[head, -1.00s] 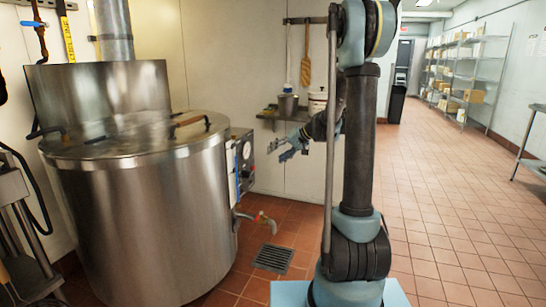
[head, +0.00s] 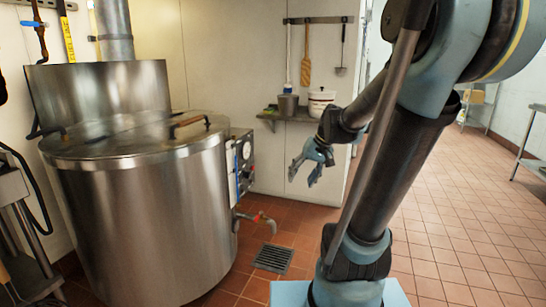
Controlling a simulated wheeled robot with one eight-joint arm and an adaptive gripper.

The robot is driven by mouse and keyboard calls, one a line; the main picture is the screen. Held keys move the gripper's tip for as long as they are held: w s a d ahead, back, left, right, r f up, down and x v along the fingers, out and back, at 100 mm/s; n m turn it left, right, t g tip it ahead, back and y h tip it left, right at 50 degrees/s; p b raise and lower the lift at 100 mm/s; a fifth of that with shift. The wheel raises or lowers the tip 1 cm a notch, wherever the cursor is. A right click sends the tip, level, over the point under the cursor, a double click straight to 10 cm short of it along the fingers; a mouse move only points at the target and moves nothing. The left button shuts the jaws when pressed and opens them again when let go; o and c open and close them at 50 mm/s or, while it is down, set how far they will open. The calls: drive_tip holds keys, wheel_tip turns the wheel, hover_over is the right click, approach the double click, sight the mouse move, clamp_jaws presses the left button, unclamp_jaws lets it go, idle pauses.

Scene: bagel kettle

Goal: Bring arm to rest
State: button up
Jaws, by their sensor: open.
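My gripper (head: 304,174) is in the middle of the head view, open and empty, its two blue-grey fingers apart and pointing down and to the left. It hangs in the air to the right of the large steel kettle (head: 150,215), below the level of the small wall shelf (head: 290,119). It touches nothing that I can see. My arm rises from its base at the bottom centre, leans to the right, and its forearm reaches back down to the gripper.
The kettle has a control box (head: 242,165) and a drain valve (head: 255,219) on its right side. A floor drain (head: 272,258) lies below. A metal pot (head: 288,106) and a white crock (head: 321,102) stand on the shelf. Tiled floor on the right is open, with a steel table (head: 535,150) at the edge.

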drive_tip(key=s+d+f+h, duration=0.1)
drive_tip(key=s+d+f, duration=0.1)
drive_tip(key=s, duration=0.3)
drive_tip(key=s+d+f+h, duration=0.1)
drive_tip(key=s+d+f, duration=0.2)
drive_tip(key=s, duration=0.3)
drive_tip(key=s+d+f+m+h, duration=0.1)
drive_tip(key=s+d+f+h, duration=0.1)
drive_tip(key=s, duration=0.4)
drive_tip(key=shift+s+d+f, duration=0.15)
drive_tip(key=shift+d+f, duration=0.45)
drive_tip(key=shift+d, duration=0.15)
drive_tip(key=shift+w+f, duration=0.2)
drive_tip(key=shift+w, duration=0.25)
